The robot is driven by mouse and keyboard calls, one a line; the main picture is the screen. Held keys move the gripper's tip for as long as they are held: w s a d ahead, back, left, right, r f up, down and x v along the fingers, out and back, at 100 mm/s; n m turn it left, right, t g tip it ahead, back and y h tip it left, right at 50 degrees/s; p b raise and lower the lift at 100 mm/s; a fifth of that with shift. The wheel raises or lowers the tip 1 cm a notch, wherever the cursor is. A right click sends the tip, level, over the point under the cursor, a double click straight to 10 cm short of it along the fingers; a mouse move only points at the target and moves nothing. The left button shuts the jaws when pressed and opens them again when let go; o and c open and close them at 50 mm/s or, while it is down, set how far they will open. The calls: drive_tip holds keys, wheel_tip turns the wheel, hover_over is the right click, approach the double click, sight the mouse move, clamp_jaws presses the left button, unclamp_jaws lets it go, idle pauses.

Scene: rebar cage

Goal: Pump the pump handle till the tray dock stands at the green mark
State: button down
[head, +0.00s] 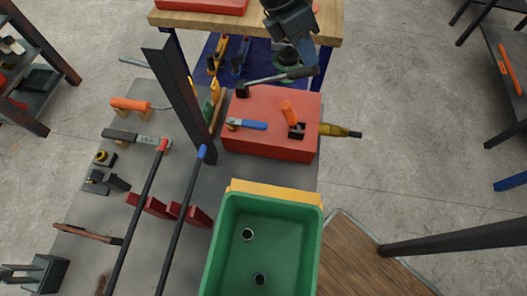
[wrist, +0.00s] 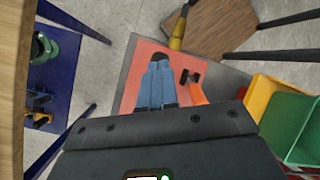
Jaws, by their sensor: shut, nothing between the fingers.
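The pump handle (head: 278,78) is a grey rod with a black grip, rising from a black pivot on top of the red box (head: 262,140). My gripper (head: 311,66) has blue fingers and is over the grip end, in front of part of it. In the wrist view my gripper (wrist: 157,85) is shut with nothing between its fingers, and a black end, likely of the grip (wrist: 160,58), shows just past the tips. I cannot tell whether they touch. I cannot make out the tray dock with certainty; a green mark is not clear.
An orange lever (head: 289,112) and a blue-handled lever (head: 248,124) stand on the red box. A green crate (head: 316,225) stands in front, with a yellow one behind its rim. A dark upright post (head: 180,85) stands left of the box. A wooden bench (head: 230,22) is behind.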

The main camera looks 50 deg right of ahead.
drive_tip(key=shift+s+f, duration=0.15)
drive_tip(key=shift+f, duration=0.15)
drive_tip(key=shift+d+f, duration=0.1)
drive_tip(key=shift+s+d+f, duration=0.15)
drive_tip(key=shift+s+f, duration=0.05)
drive_tip(key=shift+f, duration=0.25)
drive_tip(key=shift+v, duration=1.35)
idle(0.5)
